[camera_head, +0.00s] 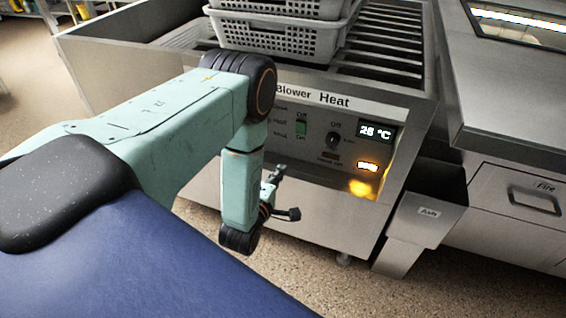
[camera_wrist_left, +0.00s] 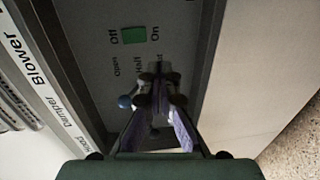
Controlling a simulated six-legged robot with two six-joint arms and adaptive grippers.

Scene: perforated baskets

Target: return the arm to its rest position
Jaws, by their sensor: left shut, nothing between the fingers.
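My left arm is light green with black joints and reaches in from the left in the head view. Its forearm hangs down in front of the steel machine's control panel (camera_head: 335,147). My left gripper (camera_head: 279,192) is small and dark there, below the panel's left part. In the left wrist view the gripper's fingers (camera_wrist_left: 160,92) come together, shut and empty, below the green switch (camera_wrist_left: 134,35) on the panel. I cannot tell how far the fingertips are from the panel. The switch also shows in the head view (camera_head: 301,127). My right gripper is not in view.
Grey perforated baskets (camera_head: 276,38) are stacked on the machine's slatted top. An Ash bin (camera_head: 425,218) and a Fire drawer (camera_head: 520,198) stand right. Speckled floor lies below.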

